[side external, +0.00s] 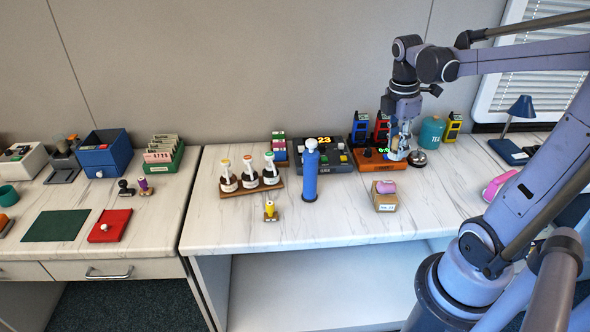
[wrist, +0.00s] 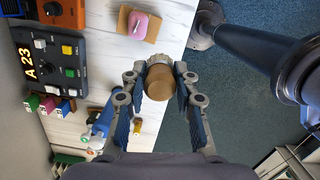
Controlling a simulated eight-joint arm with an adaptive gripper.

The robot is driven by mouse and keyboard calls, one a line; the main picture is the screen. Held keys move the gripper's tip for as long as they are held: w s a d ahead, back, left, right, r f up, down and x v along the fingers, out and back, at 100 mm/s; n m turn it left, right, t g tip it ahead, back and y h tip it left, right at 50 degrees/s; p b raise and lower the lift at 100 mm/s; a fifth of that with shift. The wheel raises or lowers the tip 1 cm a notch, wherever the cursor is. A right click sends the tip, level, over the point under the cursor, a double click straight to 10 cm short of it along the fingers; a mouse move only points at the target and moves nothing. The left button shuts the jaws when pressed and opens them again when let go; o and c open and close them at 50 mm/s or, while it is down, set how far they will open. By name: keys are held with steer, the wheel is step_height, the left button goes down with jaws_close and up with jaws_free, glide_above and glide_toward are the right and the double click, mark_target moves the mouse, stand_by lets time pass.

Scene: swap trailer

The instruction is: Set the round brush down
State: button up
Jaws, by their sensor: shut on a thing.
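The round brush (wrist: 157,85) shows in the wrist view as a brown rounded wooden piece with a pale grey end beyond it. My gripper (wrist: 158,76) is shut on it, with one finger on each side. In the side external view my gripper (side external: 401,148) points down in front of the right part of the orange device (side external: 372,161), at the back of the right table. The brush is hard to make out there among the fingers. I cannot tell how far it is above the table (side external: 345,222).
A small cardboard box (side external: 385,203) with a pink piece (side external: 386,187) stands in front of the gripper. A dark control panel (side external: 323,155), a blue bottle (side external: 310,176) and a bottle rack (side external: 251,187) stand left. A teal jar (side external: 431,132) stands behind right. The table's front middle is bare.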

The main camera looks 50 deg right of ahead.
steer(key=w+a+r+n, duration=0.1)
steer(key=w+a+n, duration=0.1)
steer(key=w, duration=0.5)
steer(key=w+a+r+n, duration=0.2)
steer(key=w+n, duration=0.1)
steer(key=w, duration=0.4)
steer(key=w+a+r+n+t, duration=0.1)
steer(key=w+a+r+n, duration=0.1)
steer(key=w, duration=0.5)
steer(key=shift+w+a+n, duration=0.25)
steer(key=shift+w+n, duration=0.1)
steer(key=shift+n, duration=0.05)
steer(key=w+a+f+n+t, duration=0.15)
steer(key=w+a+n, duration=0.35)
steer(key=w+a, duration=0.6)
steer(key=w+a+f+n+g, duration=0.1)
steer(key=w+a+f+n, duration=0.35)
steer(key=a, duration=0.95)
steer(key=shift+t, duration=0.25)
steer(key=f, duration=0.5)
steer(key=w+f, duration=0.1)
steer(key=f, duration=0.9)
steer(key=shift+w+d+f, duration=0.1)
steer(key=shift+w+f, duration=0.05)
steer(key=shift+w, duration=0.2)
steer(key=shift+f, duration=2.1)
steer(key=shift+f, duration=0.2)
steer(key=o, duration=1)
steer(key=shift+o, duration=0.2)
